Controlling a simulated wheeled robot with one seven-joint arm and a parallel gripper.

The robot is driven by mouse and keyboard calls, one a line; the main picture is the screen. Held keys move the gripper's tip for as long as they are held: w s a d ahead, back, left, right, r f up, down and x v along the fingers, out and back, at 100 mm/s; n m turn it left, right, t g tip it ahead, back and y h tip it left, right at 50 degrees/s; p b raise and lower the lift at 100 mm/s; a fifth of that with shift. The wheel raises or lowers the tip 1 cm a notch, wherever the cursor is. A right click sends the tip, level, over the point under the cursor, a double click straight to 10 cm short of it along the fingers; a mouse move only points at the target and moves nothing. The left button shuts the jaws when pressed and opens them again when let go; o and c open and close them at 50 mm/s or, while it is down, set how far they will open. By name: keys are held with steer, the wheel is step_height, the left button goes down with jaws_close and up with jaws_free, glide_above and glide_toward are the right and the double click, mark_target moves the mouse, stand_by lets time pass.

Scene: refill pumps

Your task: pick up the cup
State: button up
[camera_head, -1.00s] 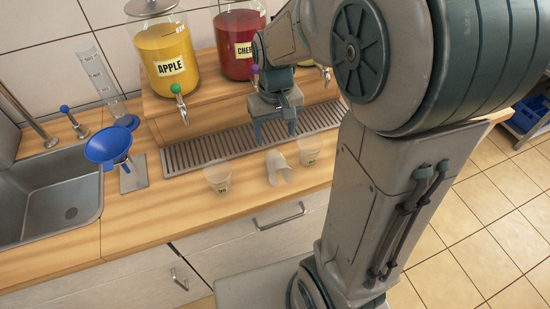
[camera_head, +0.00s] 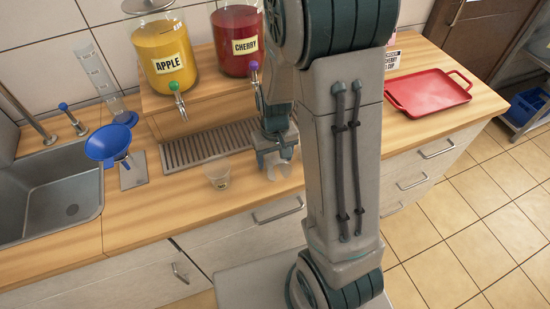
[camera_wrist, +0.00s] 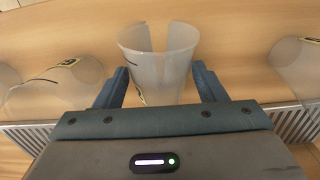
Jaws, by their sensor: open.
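A clear, translucent cup (camera_wrist: 158,62) is between the two fingers of my gripper (camera_wrist: 160,80) in the wrist view. A gap shows in its upper wall there. The fingers are open, one on each side, and I cannot tell whether they touch it. In the head view my gripper (camera_head: 275,160) is low over the counter, and part of this cup (camera_head: 283,171) shows under it. Another clear cup with a label (camera_head: 217,175) stands to the left. In the wrist view, other clear cups are on the left (camera_wrist: 62,80) and right (camera_wrist: 298,68).
Behind the cups are a drip grate (camera_head: 205,144) and the apple (camera_head: 164,55) and cherry (camera_head: 238,42) dispensers. A blue funnel (camera_head: 108,143) and sink (camera_head: 45,190) are at left. A red tray (camera_head: 428,92) lies at right. My arm hides the counter's middle.

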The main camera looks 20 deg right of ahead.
steer(key=shift+f, duration=0.1)
steer(key=c, duration=0.8)
